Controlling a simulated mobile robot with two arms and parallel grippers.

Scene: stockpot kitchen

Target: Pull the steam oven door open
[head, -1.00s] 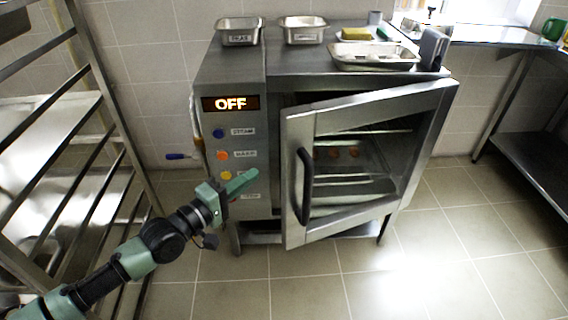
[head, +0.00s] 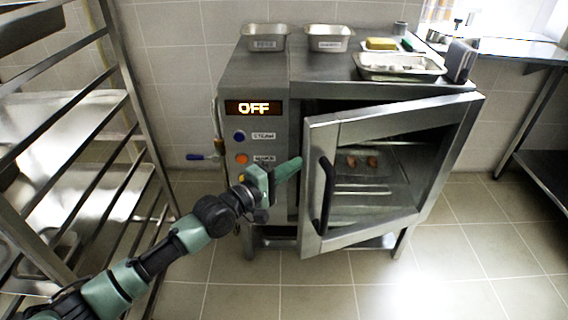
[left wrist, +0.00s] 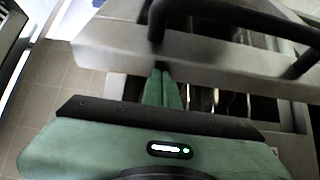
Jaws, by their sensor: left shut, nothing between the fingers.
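The steam oven (head: 262,80) stands ahead with its display reading OFF. Its glass door (head: 400,110) is partly open, swung out on its right-hand hinge side, with a gap along its left edge. The black door handle (head: 326,195) is on the door's left frame. My left gripper (head: 299,162) is shut and empty, its green fingertips near the door's free left edge, beside the handle. In the left wrist view the shut fingers (left wrist: 163,88) point at the door frame (left wrist: 105,45), with the dark handle (left wrist: 225,14) beyond. Whether they touch the door I cannot tell. My right gripper is not in view.
A steel rack (head: 115,75) stands close on the left. A steel table (head: 520,50) is at the right. The tiled floor (head: 440,260) before the door is clear.

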